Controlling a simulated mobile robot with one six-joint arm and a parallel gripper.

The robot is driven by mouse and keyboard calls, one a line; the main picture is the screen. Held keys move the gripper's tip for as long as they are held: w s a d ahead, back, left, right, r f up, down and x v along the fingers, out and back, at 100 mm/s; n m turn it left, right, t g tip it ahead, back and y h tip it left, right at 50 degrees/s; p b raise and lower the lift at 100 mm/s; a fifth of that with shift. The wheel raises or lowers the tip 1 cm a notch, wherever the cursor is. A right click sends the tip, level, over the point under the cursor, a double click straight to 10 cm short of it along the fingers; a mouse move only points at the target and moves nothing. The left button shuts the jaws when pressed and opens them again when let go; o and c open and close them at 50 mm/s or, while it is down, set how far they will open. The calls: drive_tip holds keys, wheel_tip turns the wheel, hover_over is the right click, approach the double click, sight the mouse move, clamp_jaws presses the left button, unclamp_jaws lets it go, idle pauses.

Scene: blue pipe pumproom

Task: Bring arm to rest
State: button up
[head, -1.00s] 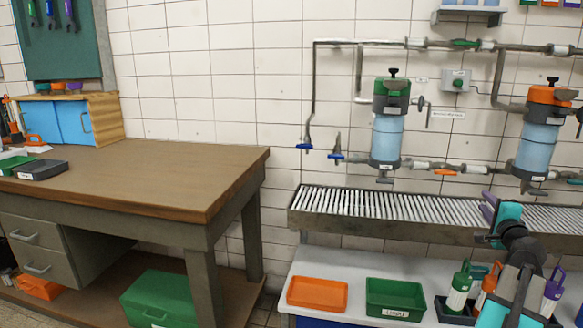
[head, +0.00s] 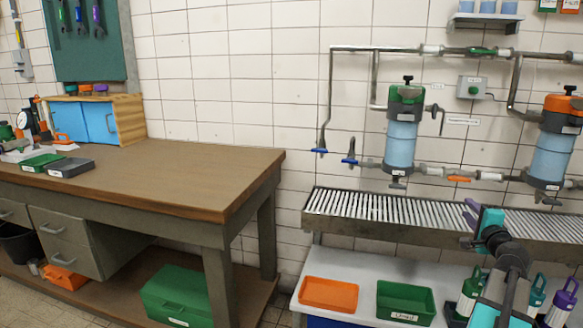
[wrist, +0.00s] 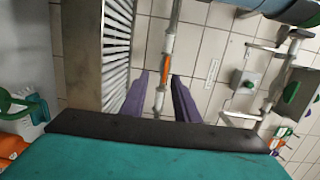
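My arm (head: 515,262) reaches up at the lower right of the head view. My gripper (head: 471,214), with purple fingers and a teal body, is in front of the grated drain trough (head: 400,207). In the wrist view my gripper (wrist: 159,80) has its two purple fingers apart with nothing held between them. A pipe with an orange valve handle (wrist: 166,68) shows beyond the gap, apart from the fingers.
A wooden workbench (head: 180,180) stands at left. Below the trough, a shelf holds an orange tray (head: 329,294), a green tray (head: 405,302) and several bottles close to my arm. Blue filter housings (head: 400,145) and pipes line the wall.

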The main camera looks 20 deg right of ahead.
drive_tip(key=w+a+f+n+g+y+p, duration=0.1)
drive_tip(key=w+a+f+n+y+p, duration=0.15)
drive_tip(key=w+a+f, duration=0.6)
drive_tip(key=w+a+f+n+y+p, duration=0.1)
drive_tip(key=w+a+f+y+p, duration=0.35)
drive_tip(key=w+a, duration=0.65)
drive_tip(key=s+a+f+n+g+y+p, duration=0.1)
drive_tip(key=a+f+n+g+y+p, duration=0.1)
drive_tip(key=a+f, duration=0.6)
drive_tip(key=s+a+f+n+g+y+p, duration=0.1)
drive_tip(key=a+f+n+p, duration=0.15)
drive_tip(key=a, duration=0.95)
drive_tip(key=a+f+n+g+y+p, duration=0.1)
drive_tip(key=a+f+g+y, duration=0.1)
drive_tip(key=a+f, duration=0.7)
drive_tip(key=s+a+f+n+g+y+p, duration=0.1)
drive_tip(key=s+a+f+n+g+p, duration=0.4)
drive_tip(key=s+a, duration=0.6)
drive_tip(key=s+a+f+n+g+p, duration=0.1)
drive_tip(key=s+a+f+n+g, duration=0.2)
drive_tip(key=s+a+f, duration=0.55)
drive_tip(key=s+a+n+g+h+p, duration=0.1)
drive_tip(key=s+a+n+g, duration=0.2)
drive_tip(key=s, duration=1.1)
drive_tip(key=s+d+n+g+h, duration=0.3)
drive_tip(key=s+d, duration=0.3)
drive_tip(key=s, duration=0.2)
drive_tip(key=shift+s+d+n+g, duration=0.15)
drive_tip(key=shift+s+n+g, duration=0.25)
drive_tip(key=shift+r, duration=0.1)
